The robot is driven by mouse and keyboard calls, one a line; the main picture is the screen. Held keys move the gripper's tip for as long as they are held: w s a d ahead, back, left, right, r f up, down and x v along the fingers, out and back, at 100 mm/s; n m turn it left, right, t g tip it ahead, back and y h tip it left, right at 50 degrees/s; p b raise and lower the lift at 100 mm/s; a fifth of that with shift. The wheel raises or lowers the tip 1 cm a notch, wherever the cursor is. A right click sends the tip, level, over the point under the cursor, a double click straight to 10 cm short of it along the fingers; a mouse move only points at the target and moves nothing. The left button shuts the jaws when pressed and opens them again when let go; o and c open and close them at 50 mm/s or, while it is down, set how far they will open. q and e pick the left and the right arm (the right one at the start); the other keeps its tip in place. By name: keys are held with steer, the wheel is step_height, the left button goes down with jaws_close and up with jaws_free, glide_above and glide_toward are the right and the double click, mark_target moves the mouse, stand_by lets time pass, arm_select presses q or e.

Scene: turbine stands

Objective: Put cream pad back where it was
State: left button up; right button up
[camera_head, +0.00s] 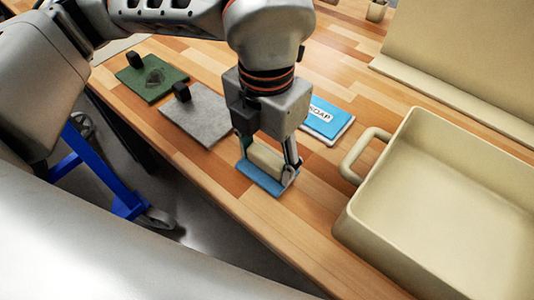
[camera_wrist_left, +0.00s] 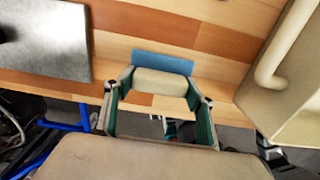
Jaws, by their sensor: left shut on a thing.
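The cream pad (camera_head: 265,158) is a pale block between the fingers of my left gripper (camera_head: 267,162), which is shut on it and points down. A flat blue mat (camera_head: 258,182) lies on the wooden table just under the pad, near the table's front edge. In the left wrist view the pad (camera_wrist_left: 160,82) overlaps the near part of the blue mat (camera_wrist_left: 160,62). I cannot tell whether the pad touches the mat or hangs slightly above it. My right gripper is not in view.
A grey mat (camera_head: 205,120) and a green mat (camera_head: 163,82), each with a small dark block, lie to the left. A blue SOAP item (camera_head: 326,118) lies behind the gripper. A large cream tray (camera_head: 440,180) with a handle stands to the right.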

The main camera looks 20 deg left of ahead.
mark_target(267, 155)
arm_select(q)
steer(key=shift+f, duration=0.1)
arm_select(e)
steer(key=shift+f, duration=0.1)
arm_select(q)
steer(key=shift+f, duration=0.15)
steer(key=o, duration=1.1)
steer(key=shift+r, duration=0.4)
step_height(267, 155, up, 10)
steer(key=shift+r+p, duration=0.15)
steer(key=shift+p, duration=0.5)
steer(key=shift+r, duration=0.7)
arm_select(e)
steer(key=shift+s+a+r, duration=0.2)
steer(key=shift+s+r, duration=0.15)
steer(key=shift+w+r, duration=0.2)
